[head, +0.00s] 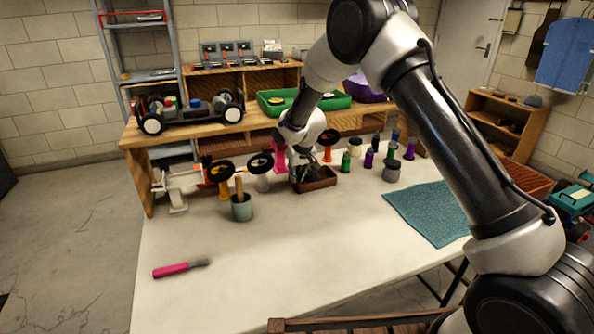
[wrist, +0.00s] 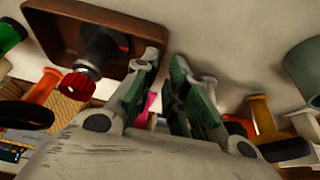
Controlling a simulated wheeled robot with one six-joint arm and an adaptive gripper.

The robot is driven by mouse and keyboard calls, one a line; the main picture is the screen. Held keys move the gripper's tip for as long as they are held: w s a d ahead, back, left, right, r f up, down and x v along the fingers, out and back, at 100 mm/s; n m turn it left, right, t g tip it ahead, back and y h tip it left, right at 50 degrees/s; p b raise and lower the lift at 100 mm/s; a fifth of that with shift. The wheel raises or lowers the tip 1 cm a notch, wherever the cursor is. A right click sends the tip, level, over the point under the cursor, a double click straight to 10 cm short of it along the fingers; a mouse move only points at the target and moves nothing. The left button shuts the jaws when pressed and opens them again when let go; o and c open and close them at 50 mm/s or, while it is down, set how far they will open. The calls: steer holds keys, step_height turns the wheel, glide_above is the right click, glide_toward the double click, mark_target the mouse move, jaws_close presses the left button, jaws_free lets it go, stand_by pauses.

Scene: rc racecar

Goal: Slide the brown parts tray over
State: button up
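The brown parts tray (head: 322,184) sits on the pale workbench near its back middle. In the wrist view the tray (wrist: 52,38) fills the upper left, and a black cylindrical part with a red knob (wrist: 78,84) is in it. My gripper (head: 300,183) is low at the tray's left end. In the wrist view my gripper (wrist: 166,62) has its two fingers a narrow gap apart, with the tips beside the tray's end wall. I cannot tell whether they touch the wall. The gripper partly hides the tray in the head view.
A grey-green cup (head: 241,208) and wheel stands (head: 222,180) are left of the tray. Several small bottles (head: 369,158) and a grey jar (head: 391,173) are to its right. A teal mat (head: 428,212) lies further right. A pink-handled tool (head: 172,270) lies front left. The front middle is clear.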

steer(key=shift+x, duration=2.75)
steer(key=shift+c, duration=0.3)
jaws_close()
